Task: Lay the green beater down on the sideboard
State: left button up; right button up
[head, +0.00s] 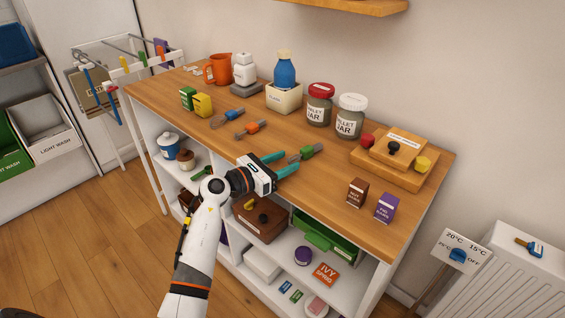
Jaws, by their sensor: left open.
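The green beater (308,152) lies on the wooden top of the sideboard (340,182), near the middle. Its green handle points to the upper right and its dark wire end points toward my gripper. My left gripper (291,161) is over the front part of the top, with its two teal fingers apart and nothing seen between them. The fingertips are close to the beater's wire end; I cannot tell whether they touch it. My right gripper is not in view.
A beater with an orange part (252,127) and one with a blue part (237,112) lie to the left. Jars (349,122) and a wooden stepped block (398,152) stand behind and right. Brown (357,192) and purple (386,207) boxes stand near the front right.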

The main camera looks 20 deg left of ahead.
pick_arm(q)
jog(key=shift+s+f, duration=0.15)
jog(key=shift+f, duration=0.3)
jog(key=shift+s+r+p, duration=0.2)
jog(key=shift+p, duration=0.15)
jog(key=shift+s+a+r+p, duration=0.85)
jog(key=shift+s+r, duration=0.1)
jog(key=shift+r, duration=0.1)
jog(key=b+v, duration=0.2)
jog(key=v, duration=1)
jog(key=shift+r, duration=0.1)
